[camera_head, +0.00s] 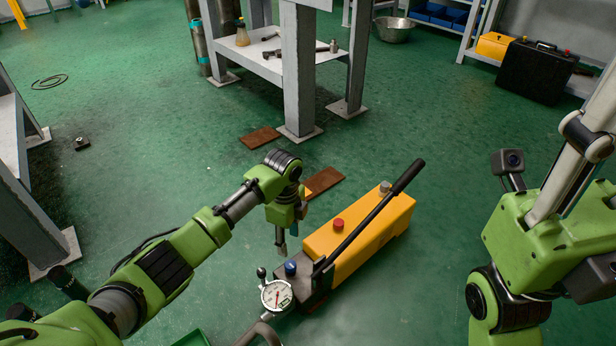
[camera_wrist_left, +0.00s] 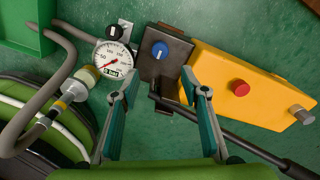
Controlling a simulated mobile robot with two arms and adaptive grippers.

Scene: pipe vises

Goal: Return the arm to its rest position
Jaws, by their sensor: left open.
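My left arm reaches in from the left in the head view, with its gripper (camera_head: 281,240) pointing down above the floor, just left of a yellow hydraulic hand pump (camera_head: 357,238). In the left wrist view the two fingers of the left gripper (camera_wrist_left: 158,95) are spread apart with nothing between them. The pump has a long black lever (camera_head: 377,209), a red cap, a blue knob (camera_head: 291,267) and a round pressure gauge (camera_head: 276,294). The gauge (camera_wrist_left: 113,58) and blue knob also show ahead of the fingers. My right arm is at the right; its gripper is not visible.
A grey steel bench (camera_head: 299,73) with tools on its lower shelf stands behind. Brown plates (camera_head: 261,138) lie on the floor. A thick grey hose (camera_wrist_left: 62,75) runs near the gauge. A green tray (camera_wrist_left: 24,30) lies beside it. A black case (camera_head: 536,71) is at the back right. The green floor is mostly clear.

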